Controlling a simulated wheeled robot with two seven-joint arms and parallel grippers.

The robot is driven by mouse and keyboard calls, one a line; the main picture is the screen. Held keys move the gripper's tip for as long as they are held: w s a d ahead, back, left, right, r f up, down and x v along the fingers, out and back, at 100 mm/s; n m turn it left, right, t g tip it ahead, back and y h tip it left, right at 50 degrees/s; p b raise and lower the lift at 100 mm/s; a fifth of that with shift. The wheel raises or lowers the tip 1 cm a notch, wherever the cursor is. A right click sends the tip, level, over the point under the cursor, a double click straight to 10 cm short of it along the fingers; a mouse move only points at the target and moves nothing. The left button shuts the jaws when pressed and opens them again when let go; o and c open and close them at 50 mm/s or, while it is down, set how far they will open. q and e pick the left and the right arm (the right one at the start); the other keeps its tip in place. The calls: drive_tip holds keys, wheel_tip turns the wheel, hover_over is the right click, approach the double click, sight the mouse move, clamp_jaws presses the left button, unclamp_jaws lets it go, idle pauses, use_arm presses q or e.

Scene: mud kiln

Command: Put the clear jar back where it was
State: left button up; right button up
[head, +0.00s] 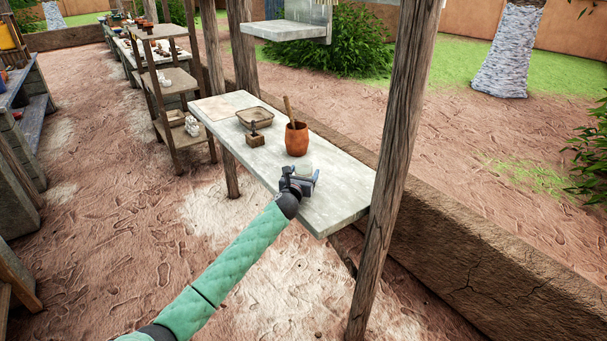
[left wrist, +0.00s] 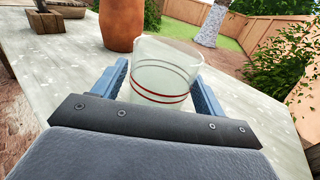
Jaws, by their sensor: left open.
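The clear jar (left wrist: 160,78) stands upright on the pale table (left wrist: 45,85), with thin red and dark bands around it. In the left wrist view it sits between the two blue fingers of my left gripper (left wrist: 163,85), which is open around it. Whether either finger touches the glass I cannot tell. In the head view my left gripper (head: 304,178) is over the near right part of the table (head: 335,205), and the jar (head: 304,171) shows only faintly there, partly hidden by the gripper. My right gripper is not in view.
A terracotta pot (head: 297,139) with a stick in it stands just behind the jar. A small wooden block (head: 255,140) and a shallow tray (head: 246,120) lie farther left on the table. A wooden post (head: 395,150) rises at the table's right end.

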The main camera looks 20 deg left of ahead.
use_arm(q)
drive_tip(key=shift+r, duration=0.2)
drive_tip(key=shift+s+f, duration=0.2)
drive_tip(key=shift+s, duration=0.95)
drive_tip(key=s+b, duration=0.2)
drive_tip(key=s, duration=0.6)
drive_tip(key=shift+s, duration=0.25)
drive_tip(key=shift+s+r, duration=0.15)
drive_tip(key=shift+s, duration=0.45)
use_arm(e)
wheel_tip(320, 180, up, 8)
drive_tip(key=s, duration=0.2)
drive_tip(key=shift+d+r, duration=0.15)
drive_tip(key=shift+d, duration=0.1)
